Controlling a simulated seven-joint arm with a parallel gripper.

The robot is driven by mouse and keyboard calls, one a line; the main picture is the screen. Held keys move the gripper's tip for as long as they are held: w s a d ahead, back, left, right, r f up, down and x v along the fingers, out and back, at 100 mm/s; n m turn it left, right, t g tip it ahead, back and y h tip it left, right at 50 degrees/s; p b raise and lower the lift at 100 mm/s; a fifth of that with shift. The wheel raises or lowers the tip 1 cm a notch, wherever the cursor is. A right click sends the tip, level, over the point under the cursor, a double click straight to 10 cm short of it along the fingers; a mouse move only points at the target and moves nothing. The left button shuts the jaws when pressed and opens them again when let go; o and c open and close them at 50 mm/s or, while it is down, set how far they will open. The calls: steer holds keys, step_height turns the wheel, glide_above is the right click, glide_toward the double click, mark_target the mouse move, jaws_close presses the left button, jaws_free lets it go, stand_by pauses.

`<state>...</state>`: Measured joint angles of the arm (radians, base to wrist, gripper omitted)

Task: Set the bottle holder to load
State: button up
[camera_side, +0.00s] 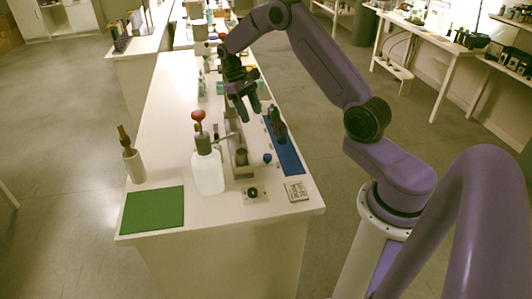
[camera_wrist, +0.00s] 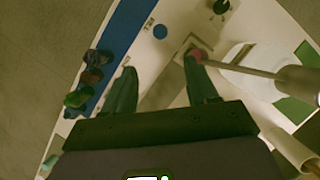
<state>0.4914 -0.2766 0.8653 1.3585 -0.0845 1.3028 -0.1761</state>
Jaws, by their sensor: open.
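What looks like the bottle holder is a grey-brown rail with a small dark cylinder (camera_side: 242,157) at its near end, in the middle of the side view. In the wrist view the pale rail (camera_wrist: 160,92) runs between my fingers. Its setting cannot be read. My gripper (camera_side: 249,112) is open and empty above the far part of the rail, pointing down. In the wrist view my gripper (camera_wrist: 162,78) has its two fingers well apart. A reddish tip (camera_wrist: 196,56) overlaps the right finger in that picture. A black round knob (camera_side: 252,192) sits on a pale plate at the near end.
A white bottle with a red top (camera_side: 207,172) stands left of the rail. A blue strip (camera_side: 287,155) with dark bottles (camera_side: 278,124) lies right. A blue cap (camera_side: 267,157), label plate (camera_side: 296,191), green mat (camera_side: 153,210) and brown-topped holder (camera_side: 134,165) are nearby.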

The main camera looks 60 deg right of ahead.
mark_target(267, 156)
steer(key=x, duration=1.6)
steer(key=shift+s, duration=0.15)
